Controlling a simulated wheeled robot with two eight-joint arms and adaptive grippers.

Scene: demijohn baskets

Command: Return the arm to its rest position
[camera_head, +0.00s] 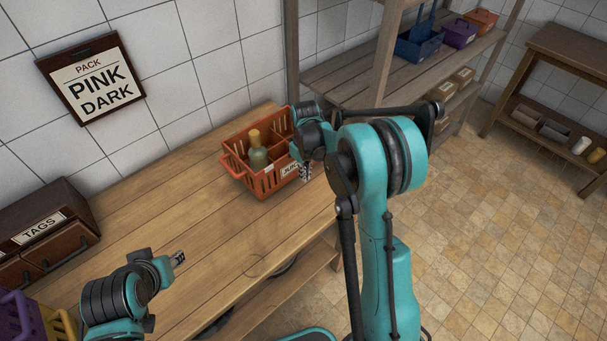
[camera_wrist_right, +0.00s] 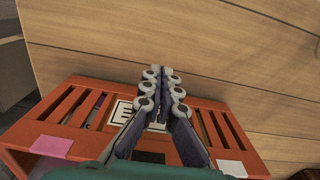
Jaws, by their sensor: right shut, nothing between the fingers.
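My right arm (camera_head: 388,240) reaches forward over the right part of the wooden table. Its gripper (camera_head: 306,172) is at the right end of an orange basket (camera_head: 264,184). In the right wrist view the gripper (camera_wrist_right: 161,92) is shut and empty, its fingertips together in front of the basket's slatted side (camera_wrist_right: 75,112) and partly covering a white label. I cannot tell whether the fingers touch the basket. A bottle (camera_head: 257,155) with a tan top stands in the basket. My left gripper (camera_head: 179,258) is over the table at lower left; its fingers are too small to judge.
The wooden table (camera_head: 200,215) is clear between the basket and the left arm. A tags drawer box (camera_head: 40,232) stands at the left, with purple and yellow baskets (camera_head: 60,325) below it. Shelves (camera_head: 350,78) with several bins stand behind. A sign (camera_head: 91,80) reads PACK PINK DARK.

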